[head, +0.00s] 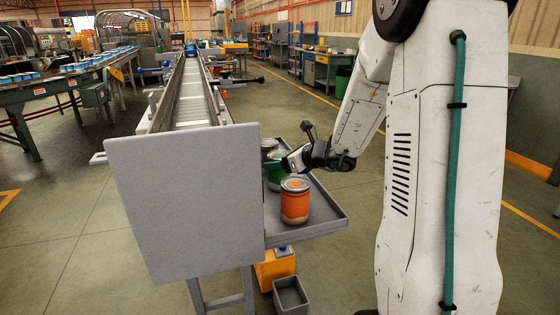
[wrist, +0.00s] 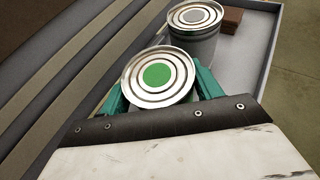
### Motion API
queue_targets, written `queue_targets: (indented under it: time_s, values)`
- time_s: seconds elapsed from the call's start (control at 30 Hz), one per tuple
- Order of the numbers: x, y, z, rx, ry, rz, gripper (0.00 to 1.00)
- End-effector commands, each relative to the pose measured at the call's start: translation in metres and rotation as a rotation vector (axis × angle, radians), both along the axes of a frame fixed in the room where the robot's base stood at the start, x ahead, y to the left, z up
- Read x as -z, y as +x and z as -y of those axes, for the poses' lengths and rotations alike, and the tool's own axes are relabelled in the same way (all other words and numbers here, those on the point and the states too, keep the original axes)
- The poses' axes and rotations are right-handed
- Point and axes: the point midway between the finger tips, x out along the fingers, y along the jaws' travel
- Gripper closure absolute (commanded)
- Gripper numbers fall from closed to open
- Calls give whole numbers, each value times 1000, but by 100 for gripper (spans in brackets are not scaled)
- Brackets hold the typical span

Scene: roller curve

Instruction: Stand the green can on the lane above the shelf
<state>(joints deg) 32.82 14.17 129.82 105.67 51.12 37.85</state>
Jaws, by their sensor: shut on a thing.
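The green can (head: 274,176) is on the grey shelf (head: 325,222) at the side of the lane, behind an orange can. My gripper (head: 286,167) is at the green can in the head view, which partly hides it. In the wrist view the green can's lid (wrist: 158,75) with a green disc sits between the teal fingers of my gripper (wrist: 160,92), which is shut on it. I cannot tell whether the can's base touches the shelf. The lane (head: 193,95) runs away from me, higher than the shelf, with a grey end plate (head: 185,200) in front.
The orange can (head: 295,200) stands on the shelf nearer to me. A grey-lidded can (wrist: 196,30) stands beyond the green one, with a brown block (wrist: 232,19) close by. A small grey bin (head: 290,295) is below the shelf.

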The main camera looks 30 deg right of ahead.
Motion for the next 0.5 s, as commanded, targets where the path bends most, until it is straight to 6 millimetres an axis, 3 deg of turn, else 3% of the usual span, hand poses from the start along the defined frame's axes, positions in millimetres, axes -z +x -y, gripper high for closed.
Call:
queue_targets:
  time_s: [0.23,0.27,0.3,0.33,0.5]
  values:
    - [3,0,0,0,0,0,62]
    - [3,0,0,0,-1,0,31]
    - [3,0,0,0,-1,0,19]
    - [3,0,0,0,-1,0,14]
    - [3,0,0,0,0,0,14]
